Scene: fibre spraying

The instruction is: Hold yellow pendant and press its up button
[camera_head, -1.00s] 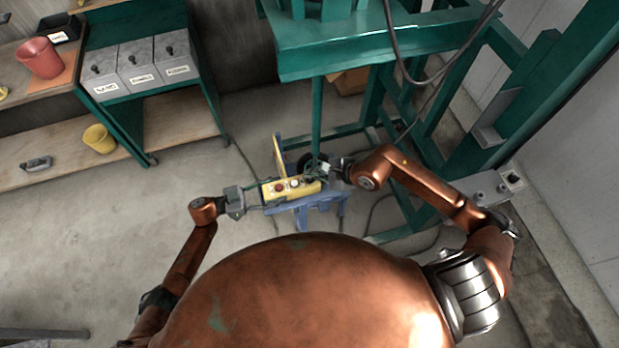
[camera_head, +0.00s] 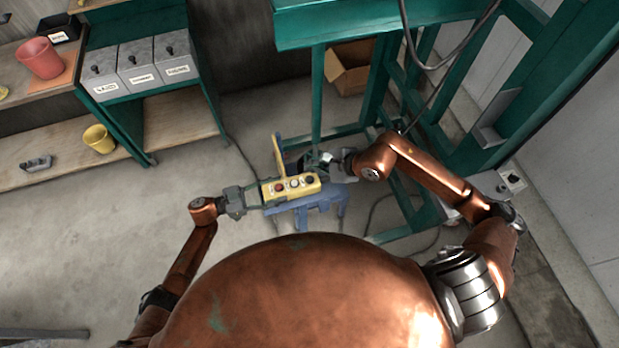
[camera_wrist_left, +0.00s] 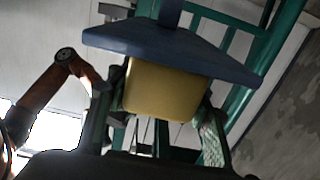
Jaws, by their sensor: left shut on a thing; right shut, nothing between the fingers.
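The yellow pendant (camera_head: 290,187) has a row of buttons on its upper face, one of them red. My left gripper (camera_head: 256,195) is shut on the pendant's left end. The left wrist view shows the yellow pendant end (camera_wrist_left: 165,92) between both fingers (camera_wrist_left: 160,125). My right gripper (camera_head: 327,162) is shut and empty, close to the pendant's right end, just above it in the picture. I cannot tell whether its fingertips touch a button.
A blue stand (camera_head: 312,208) is beneath the pendant. A green steel frame (camera_head: 340,30) rises behind it, with a cardboard box (camera_head: 349,75) at its foot. A bench with a red bucket (camera_head: 40,58) and grey boxes (camera_head: 137,63) stands left.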

